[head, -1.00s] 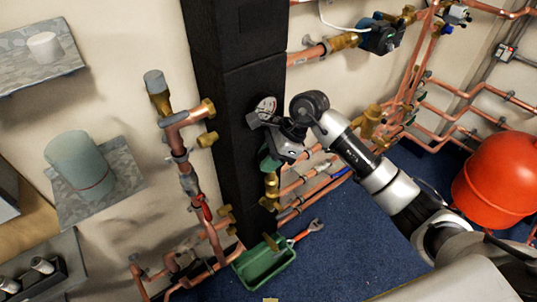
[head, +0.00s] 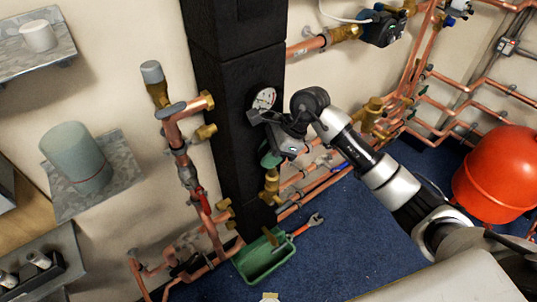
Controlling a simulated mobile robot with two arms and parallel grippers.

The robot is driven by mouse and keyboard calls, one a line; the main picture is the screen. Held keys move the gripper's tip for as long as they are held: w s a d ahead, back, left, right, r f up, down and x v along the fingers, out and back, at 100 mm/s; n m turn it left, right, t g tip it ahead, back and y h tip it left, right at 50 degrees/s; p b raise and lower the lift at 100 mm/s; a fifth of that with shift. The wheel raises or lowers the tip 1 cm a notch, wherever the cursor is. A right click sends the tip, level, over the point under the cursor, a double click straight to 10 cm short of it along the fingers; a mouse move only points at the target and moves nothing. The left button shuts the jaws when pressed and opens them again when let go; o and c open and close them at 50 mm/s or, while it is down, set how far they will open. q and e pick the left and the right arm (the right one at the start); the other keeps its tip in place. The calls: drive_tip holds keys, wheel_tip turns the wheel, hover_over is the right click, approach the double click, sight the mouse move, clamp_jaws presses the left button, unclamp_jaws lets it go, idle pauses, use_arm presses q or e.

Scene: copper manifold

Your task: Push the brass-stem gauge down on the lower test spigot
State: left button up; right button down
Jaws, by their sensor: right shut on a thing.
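The gauge (head: 264,98) has a round white dial with red marks and a dark rim. It stands in front of the black column, just above my right gripper's fingertips. My right gripper (head: 258,117) reaches in from the right and is shut on the gauge. The fingers hide its brass stem. Brass fittings (head: 271,184) show below the gripper, beside a green part (head: 269,158); I cannot tell which piece is the lower test spigot, or whether the gauge touches it. My left gripper is not in view.
A black column (head: 240,80) stands close behind the gripper. Copper pipes with a red lever (head: 203,201) rise on its left. A green tray (head: 262,262) and an orange-handled wrench (head: 305,227) lie on the blue floor. A red vessel (head: 497,175) stands at right.

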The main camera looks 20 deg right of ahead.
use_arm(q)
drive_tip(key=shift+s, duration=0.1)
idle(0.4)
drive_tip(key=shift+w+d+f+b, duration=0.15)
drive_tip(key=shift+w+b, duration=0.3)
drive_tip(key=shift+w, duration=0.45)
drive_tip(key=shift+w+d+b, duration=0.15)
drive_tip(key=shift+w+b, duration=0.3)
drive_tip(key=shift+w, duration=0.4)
use_arm(e)
drive_tip(key=shift+f, duration=0.95)
drive_tip(key=c, duration=0.8)
unclamp_jaws()
drive_tip(key=shift+c, duration=0.2)
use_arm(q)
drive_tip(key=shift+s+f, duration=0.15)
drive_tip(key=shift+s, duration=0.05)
use_arm(e)
drive_tip(key=v, duration=1.1)
drive_tip(key=shift+a, duration=0.1)
